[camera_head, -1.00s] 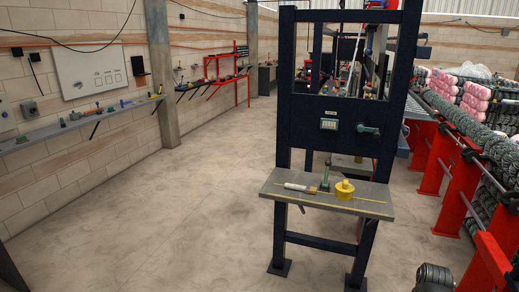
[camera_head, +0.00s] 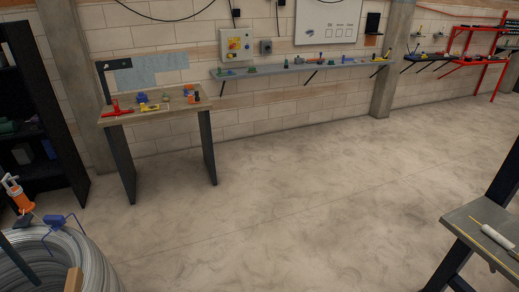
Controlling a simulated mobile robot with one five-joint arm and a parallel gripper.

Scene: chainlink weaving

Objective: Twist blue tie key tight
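I cannot make out for certain which thing is the blue tie key. A blue object with thin bent blue rods (camera_head: 55,220) is on the big coil of grey wire (camera_head: 80,262) at the lower left. A small blue item (camera_head: 142,97) lies on the workbench (camera_head: 160,112) by the wall, too small to name. Small blue spots also show on the long wall shelf (camera_head: 285,69). My gripper is not in view.
An orange and white tool (camera_head: 15,192) stands by the coil. A dark shelf rack (camera_head: 35,120) is at the left. A grey work table (camera_head: 490,225) with a white-handled tool (camera_head: 500,240) juts in at the right. The concrete floor (camera_head: 300,200) between is clear.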

